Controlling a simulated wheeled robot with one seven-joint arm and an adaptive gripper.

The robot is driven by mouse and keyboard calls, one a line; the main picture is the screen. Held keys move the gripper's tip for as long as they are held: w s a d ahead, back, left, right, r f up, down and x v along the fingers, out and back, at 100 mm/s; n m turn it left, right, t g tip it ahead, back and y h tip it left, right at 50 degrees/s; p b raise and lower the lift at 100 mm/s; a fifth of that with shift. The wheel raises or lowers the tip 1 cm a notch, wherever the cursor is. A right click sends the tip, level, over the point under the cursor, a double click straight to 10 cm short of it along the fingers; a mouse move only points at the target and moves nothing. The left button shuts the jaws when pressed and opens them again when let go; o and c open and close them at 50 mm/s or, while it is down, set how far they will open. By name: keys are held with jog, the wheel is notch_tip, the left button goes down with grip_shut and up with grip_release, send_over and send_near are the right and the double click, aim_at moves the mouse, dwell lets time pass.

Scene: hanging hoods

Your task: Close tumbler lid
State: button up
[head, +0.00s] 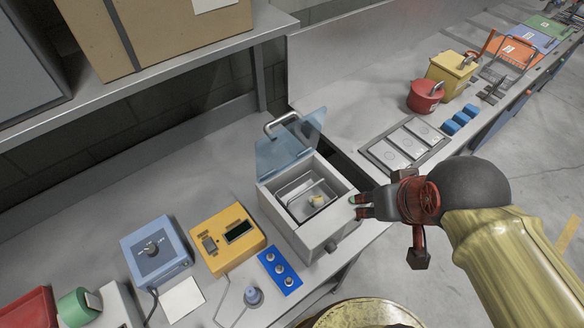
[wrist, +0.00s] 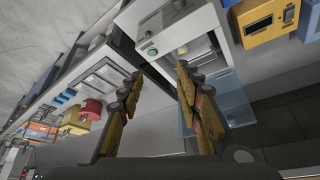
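The tumbler (head: 318,238) is a light grey box on the bench, with a metal tray and a small yellowish piece inside. Its translucent blue lid (head: 288,148) stands open, raised at the far side, with a grey handle (head: 281,121) at its top edge. The tumbler's grey body (wrist: 165,35) and the blue lid (wrist: 232,103) also show in the wrist view. My gripper (head: 364,204) is beside the tumbler's right front corner, apart from the lid. In the wrist view my gripper (wrist: 158,72) has its two fingers spread with nothing between them. Whether a finger touches the box is unclear.
A yellow meter (head: 228,238), a blue dial box (head: 156,249) and a blue button strip (head: 280,270) stand left of the tumbler. A tray of grey plates (head: 404,145) and a red pot (head: 425,96) lie beyond. A shelf with a cardboard box (head: 160,35) overhangs the back.

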jog(key=w+a+r+n+g+p, duration=0.1)
jog(key=w+a+r+p, duration=0.1)
jog(key=w+a+p, duration=0.1)
jog(key=w+a+r+n+g+p, duration=0.1)
jog(key=w+a+r+p, duration=0.2)
jog(key=w+a+p, duration=0.1)
jog(key=w+a+r+n+g+p, duration=0.1)
jog(key=w+a+r+g+p, duration=0.1)
jog(key=p, duration=0.3)
jog(key=shift+w+a+r+p, duration=0.15)
jog(key=shift+w+a+p, duration=0.15)
jog(key=shift+w+a, duration=0.5)
grip_shut()
jog(key=w+a+r+n+g+p, duration=0.35)
jog(key=w+a+p, duration=0.55)
jog(key=w+a, duration=0.75)
jog(key=s+d+f+p, duration=0.2)
jog(key=s+d+f, duration=0.1)
jog(key=f, duration=0.7)
jog(key=shift+s+t+h, duration=0.3)
jog(key=shift+s+t, duration=0.15)
jog(key=shift+s, duration=0.25)
